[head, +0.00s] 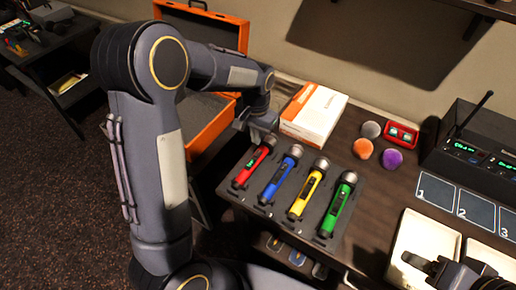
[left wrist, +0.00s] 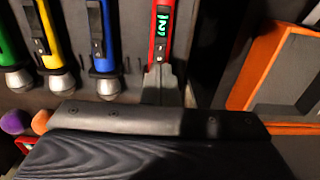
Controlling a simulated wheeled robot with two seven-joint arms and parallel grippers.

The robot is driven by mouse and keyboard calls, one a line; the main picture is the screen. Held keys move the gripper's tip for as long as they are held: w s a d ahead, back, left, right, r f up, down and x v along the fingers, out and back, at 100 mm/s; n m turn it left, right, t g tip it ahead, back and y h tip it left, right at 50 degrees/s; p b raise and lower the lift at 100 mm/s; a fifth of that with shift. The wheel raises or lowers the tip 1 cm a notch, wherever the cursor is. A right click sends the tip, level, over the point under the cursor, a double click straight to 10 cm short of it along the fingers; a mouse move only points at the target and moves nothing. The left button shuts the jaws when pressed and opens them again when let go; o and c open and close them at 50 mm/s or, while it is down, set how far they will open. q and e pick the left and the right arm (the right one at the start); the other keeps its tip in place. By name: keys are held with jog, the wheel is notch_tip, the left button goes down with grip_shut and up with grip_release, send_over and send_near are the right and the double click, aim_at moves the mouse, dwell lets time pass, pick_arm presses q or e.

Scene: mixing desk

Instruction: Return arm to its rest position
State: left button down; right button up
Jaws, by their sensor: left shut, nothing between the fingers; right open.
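My left arm comes in from the left in the head view. Its gripper (head: 259,137) is shut and empty, just over the head end of the red microphone (head: 250,168). In the left wrist view the shut fingers (left wrist: 164,84) cover the red microphone's head, while its handle (left wrist: 162,35) shows beyond them. The blue microphone (head: 281,175), yellow microphone (head: 307,190) and green microphone (head: 337,206) lie beside it in the dark holder (head: 268,213). My right gripper (head: 412,267) is partly in view at the lower right, open above a white tray (head: 425,235).
An orange-edged case (head: 211,124) stands open behind my left arm. A white and orange box (head: 314,112) lies behind the microphones. Grey, orange (head: 363,148) and purple foam covers sit near a red case (head: 401,135). A receiver (head: 470,145) and numbered pads are at right.

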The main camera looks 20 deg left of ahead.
pick_arm(q)
jog(key=shift+r, duration=0.35)
jog(key=s+r+n+t+h, duration=0.2)
jog(key=s+r+t+h, duration=0.1)
jog(key=s+r, duration=0.85)
jog(key=s+d+f+n+t, duration=0.1)
jog(key=s+d+t, duration=0.1)
jog(key=s, duration=1)
jog(key=shift+s+d+t+h, duration=0.25)
jog(key=shift+s+t+h, duration=0.05)
jog(key=shift+s+h, duration=0.1)
